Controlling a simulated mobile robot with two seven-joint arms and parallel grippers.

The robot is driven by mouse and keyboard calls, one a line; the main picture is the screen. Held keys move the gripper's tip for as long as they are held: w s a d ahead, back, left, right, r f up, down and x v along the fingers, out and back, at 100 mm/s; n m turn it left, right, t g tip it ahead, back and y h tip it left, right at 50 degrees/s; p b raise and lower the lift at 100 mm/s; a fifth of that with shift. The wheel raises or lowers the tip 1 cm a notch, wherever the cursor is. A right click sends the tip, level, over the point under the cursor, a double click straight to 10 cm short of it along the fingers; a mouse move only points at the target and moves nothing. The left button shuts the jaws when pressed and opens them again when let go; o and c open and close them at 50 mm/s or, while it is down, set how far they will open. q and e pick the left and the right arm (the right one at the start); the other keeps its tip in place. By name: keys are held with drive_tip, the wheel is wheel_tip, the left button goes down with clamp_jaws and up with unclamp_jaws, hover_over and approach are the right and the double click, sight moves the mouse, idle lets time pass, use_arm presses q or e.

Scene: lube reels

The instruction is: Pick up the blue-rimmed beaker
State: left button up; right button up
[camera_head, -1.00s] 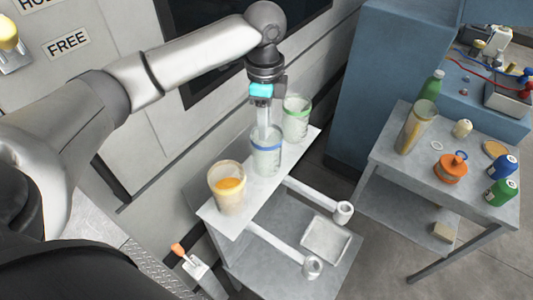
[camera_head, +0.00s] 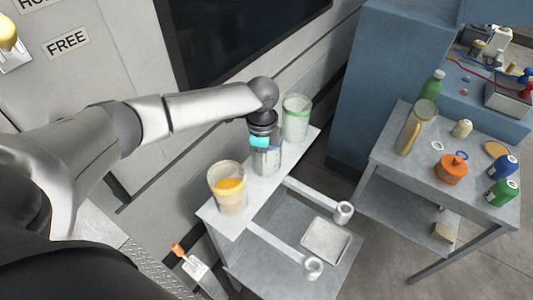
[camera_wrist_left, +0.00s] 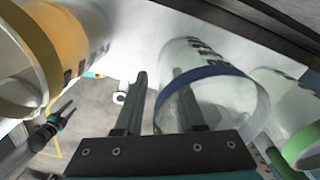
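The blue-rimmed beaker (camera_head: 268,168) stands upright on the narrow white shelf, between two other beakers. My left gripper (camera_wrist_left: 161,76) has come down onto it from above and hides its rim in the head view. In the left wrist view the blue-rimmed beaker (camera_wrist_left: 235,100) looks clear and empty. The left fingers are apart: one is outside the wall, the other overlaps the beaker's mouth and looks inside it. Contact with the glass cannot be made out. A small dark gripper with teal, apparently my right one (camera_wrist_left: 66,112), shows at the left wrist view's lower left.
A yellow-rimmed beaker with orange contents (camera_head: 229,197) stands nearer on the shelf; a green-rimmed beaker (camera_head: 296,122) stands farther back. A wall runs close behind the shelf. A grey side table (camera_head: 390,160) at right holds bottles and a tall container.

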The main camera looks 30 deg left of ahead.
use_arm(q)
drive_tip(key=shift+f, duration=0.5)
clamp_jaws()
idle(1.1)
